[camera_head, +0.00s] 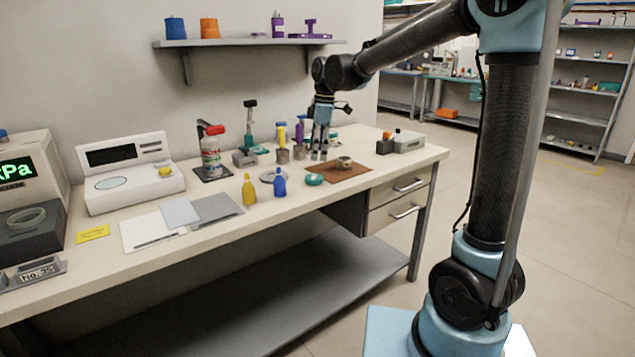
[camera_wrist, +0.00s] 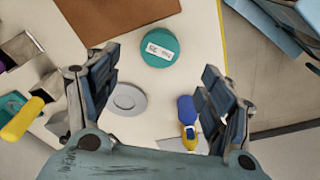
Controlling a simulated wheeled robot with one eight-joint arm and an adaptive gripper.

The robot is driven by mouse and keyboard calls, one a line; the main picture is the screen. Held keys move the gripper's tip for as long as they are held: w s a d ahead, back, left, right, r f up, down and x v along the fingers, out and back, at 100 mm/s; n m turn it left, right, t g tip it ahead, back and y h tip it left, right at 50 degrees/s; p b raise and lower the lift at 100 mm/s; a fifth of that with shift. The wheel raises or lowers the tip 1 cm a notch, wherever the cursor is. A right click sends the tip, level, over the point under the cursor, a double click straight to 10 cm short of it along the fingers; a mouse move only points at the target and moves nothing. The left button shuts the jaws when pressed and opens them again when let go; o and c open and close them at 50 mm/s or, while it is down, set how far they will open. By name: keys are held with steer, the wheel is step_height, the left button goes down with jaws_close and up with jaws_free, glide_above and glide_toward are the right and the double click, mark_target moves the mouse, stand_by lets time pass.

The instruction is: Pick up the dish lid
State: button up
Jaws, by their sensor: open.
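My gripper (camera_head: 320,150) is over the back right part of the workbench. In the wrist view my gripper (camera_wrist: 160,75) has its two fingers wide apart with nothing between them in grasp. A flat grey disc (camera_wrist: 128,99) with a raised inner ring looks like the dish lid.
Metal cups (camera_head: 283,157) are close to the gripper. The bench has free room around the disc.

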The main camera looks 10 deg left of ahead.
mark_target(314, 177)
steer(key=shift+s+a+f, duration=0.1)
steer(key=shift+a+f, duration=0.1)
steer(key=shift+f, duration=1.25)
steer(key=shift+s+a+f, duration=0.1)
steer(key=shift+a+f, duration=0.1)
steer(key=shift+f, duration=1.25)
steer(key=shift+a+f, duration=0.2)
steer(key=shift+f, duration=1.25)
steer(key=c, duration=1.1)
